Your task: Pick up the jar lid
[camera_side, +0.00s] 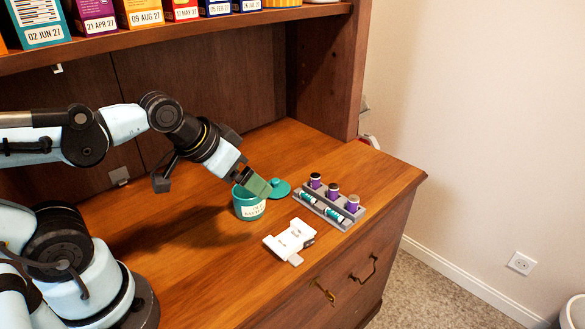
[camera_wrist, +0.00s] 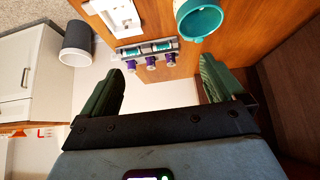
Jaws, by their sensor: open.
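The jar stands upright with a white label. My gripper (camera_side: 259,186) is tilted down, and its green fingers overlap the jar's top in the side view, left of the lid. In the wrist view my gripper (camera_wrist: 163,66) is open with nothing between its fingers. A round teal shape (camera_wrist: 204,24) shows at the top there; I cannot tell clearly how lid and jar divide in it.
A shelf (camera_side: 150,38) with dated boxes hangs above the counter (camera_side: 220,270). The counter's right edge drops to the floor.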

